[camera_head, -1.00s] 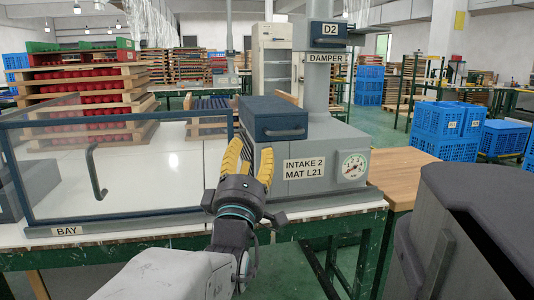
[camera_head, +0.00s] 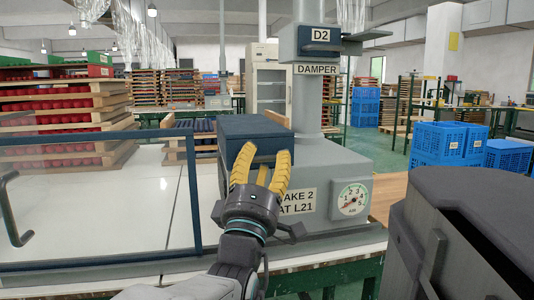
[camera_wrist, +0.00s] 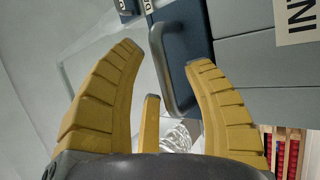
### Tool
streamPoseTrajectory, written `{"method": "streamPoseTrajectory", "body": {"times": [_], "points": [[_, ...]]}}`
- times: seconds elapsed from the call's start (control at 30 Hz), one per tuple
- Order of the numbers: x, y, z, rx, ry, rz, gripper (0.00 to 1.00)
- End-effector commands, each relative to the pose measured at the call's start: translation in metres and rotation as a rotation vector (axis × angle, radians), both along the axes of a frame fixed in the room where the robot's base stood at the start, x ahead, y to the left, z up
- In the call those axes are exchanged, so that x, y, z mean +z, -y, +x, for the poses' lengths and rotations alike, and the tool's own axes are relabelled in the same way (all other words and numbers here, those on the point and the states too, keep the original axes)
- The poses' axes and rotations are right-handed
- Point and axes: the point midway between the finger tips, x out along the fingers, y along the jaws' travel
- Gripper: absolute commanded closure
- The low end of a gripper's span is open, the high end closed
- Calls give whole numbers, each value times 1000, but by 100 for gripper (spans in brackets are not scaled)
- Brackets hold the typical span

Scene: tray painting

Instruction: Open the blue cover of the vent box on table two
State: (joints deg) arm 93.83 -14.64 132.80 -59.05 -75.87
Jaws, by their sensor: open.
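The grey vent box (camera_head: 335,165) stands on the table, labelled "INTAKE 2 MAT L21", with a round gauge. Its dark blue cover (camera_head: 250,126) is shut on the left part of the box. My gripper (camera_head: 265,153) is open in front of the cover, its yellow fingers pointing up and hiding most of the cover's front and handle. In the wrist view, the cover (camera_wrist: 195,30) and its grey bar handle (camera_wrist: 172,82) show beyond my open fingers (camera_wrist: 165,55). The handle appears between the fingertips; no grip on it shows.
A clear, blue-framed bay panel (camera_head: 95,255) with a handle stands at left. A grey column with the "DAMPER" sign (camera_head: 316,69) and a blue D2 handle (camera_head: 320,36) rises behind. Red goods on wooden trays (camera_head: 60,120) and blue crates (camera_head: 445,145) stand farther back.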

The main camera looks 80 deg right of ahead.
Motion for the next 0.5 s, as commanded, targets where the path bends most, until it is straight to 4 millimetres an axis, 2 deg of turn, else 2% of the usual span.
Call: {"method": "streamPoseTrajectory", "body": {"times": [0.5], "points": [[6, -2, -1, -4, 0, 0, 54]]}}
